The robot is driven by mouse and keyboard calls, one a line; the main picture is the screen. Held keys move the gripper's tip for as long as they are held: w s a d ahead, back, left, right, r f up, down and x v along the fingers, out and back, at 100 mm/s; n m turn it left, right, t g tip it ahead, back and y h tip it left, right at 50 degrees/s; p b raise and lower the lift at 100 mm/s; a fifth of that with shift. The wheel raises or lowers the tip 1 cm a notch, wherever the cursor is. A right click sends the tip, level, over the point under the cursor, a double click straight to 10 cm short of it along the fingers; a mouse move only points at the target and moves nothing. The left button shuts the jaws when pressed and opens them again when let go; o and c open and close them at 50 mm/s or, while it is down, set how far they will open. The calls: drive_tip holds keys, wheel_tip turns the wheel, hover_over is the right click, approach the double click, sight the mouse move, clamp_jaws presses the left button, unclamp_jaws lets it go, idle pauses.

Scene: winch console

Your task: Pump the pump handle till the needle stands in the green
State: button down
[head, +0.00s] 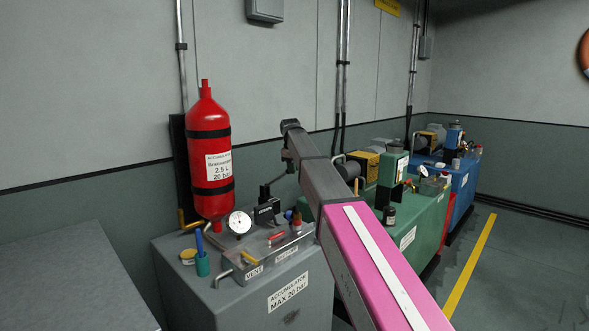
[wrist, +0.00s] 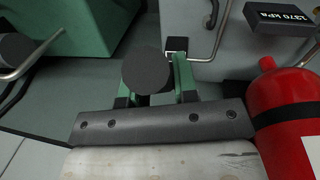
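The pressure gauge (head: 239,222) is a white dial with a thin needle on top of the grey accumulator cabinet (head: 290,294). The needle's place against any coloured band is too small to read. A thin pump handle rises from the dark pump block (head: 266,212) towards my gripper (head: 288,162). In the wrist view a dark round end (wrist: 147,68), seemingly the pump handle's grip, sits between the green fingers of my gripper (wrist: 160,80). It hides most of the left finger, and I cannot tell whether the fingers touch it.
A red accumulator bottle (head: 208,160) stands behind the gauge, close to my gripper in the wrist view (wrist: 278,105). Green (head: 428,220) and blue units stand right.

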drive_tip(key=shift+s+d+f, duration=0.2)
drive_tip(key=shift+s+f, duration=0.15)
drive_tip(key=shift+f, duration=0.1)
wheel_tip(320, 180, down, 13)
drive_tip(key=s+d+t+y, duration=0.2)
drive_tip(key=t+y, duration=0.2)
drive_tip(key=shift+s+d+m+t+y, duration=0.3)
drive_tip(key=shift+d+t+y, duration=0.1)
drive_tip(key=c, duration=0.9)
unclamp_jaws()
drive_tip(key=v, duration=1.1)
